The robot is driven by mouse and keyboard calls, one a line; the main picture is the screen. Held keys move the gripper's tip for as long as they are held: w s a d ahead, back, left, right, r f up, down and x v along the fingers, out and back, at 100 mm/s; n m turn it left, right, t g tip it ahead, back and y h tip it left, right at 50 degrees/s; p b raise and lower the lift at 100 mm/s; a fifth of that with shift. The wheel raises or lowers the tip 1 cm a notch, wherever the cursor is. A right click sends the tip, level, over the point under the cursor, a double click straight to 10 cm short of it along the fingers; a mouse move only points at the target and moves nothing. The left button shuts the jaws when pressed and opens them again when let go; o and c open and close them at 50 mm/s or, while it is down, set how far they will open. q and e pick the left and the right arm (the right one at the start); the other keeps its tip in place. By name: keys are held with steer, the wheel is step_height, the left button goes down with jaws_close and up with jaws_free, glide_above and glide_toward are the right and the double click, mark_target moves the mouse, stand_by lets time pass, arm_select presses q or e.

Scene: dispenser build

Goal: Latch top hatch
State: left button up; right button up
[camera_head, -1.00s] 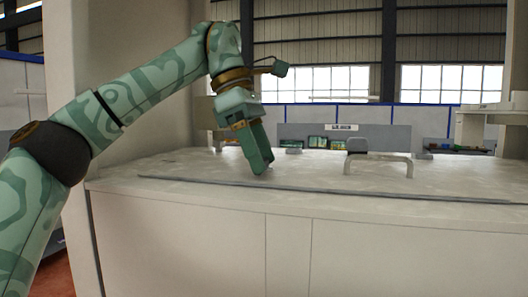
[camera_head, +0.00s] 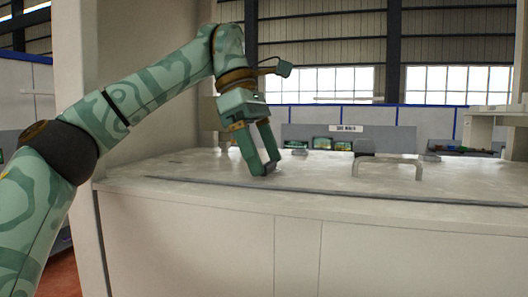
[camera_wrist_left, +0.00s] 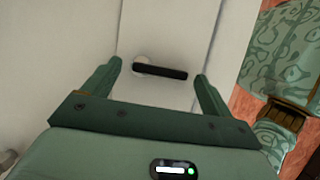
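The top hatch (camera_head: 330,182) is a pale, flat panel on the white cabinet and looks lowered. A grey bracket-shaped handle (camera_head: 388,160) stands on its right part. My left gripper (camera_head: 262,168) is low over the panel's left part, fingers pointing down. In the left wrist view, a dark bar-shaped latch handle (camera_wrist_left: 160,71) with a round pale pivot at its left end lies on a white surface. The open fingers of my left gripper (camera_wrist_left: 158,82) are on either side of it, with nothing visibly gripped. Whether they touch the latch cannot be told. My right gripper is not in view.
A white upright wall (camera_head: 148,90) stands close behind my left arm. A pale shelf (camera_head: 490,118) is at the far right. Behind the cabinet are a grey partition and small screens. The panel between my gripper and the bracket handle is clear.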

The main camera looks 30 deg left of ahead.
arm_select(q)
steer(key=v, duration=0.7)
steer(key=shift+r, duration=0.2)
steer(key=shift+a, duration=0.1)
stand_by(0.3)
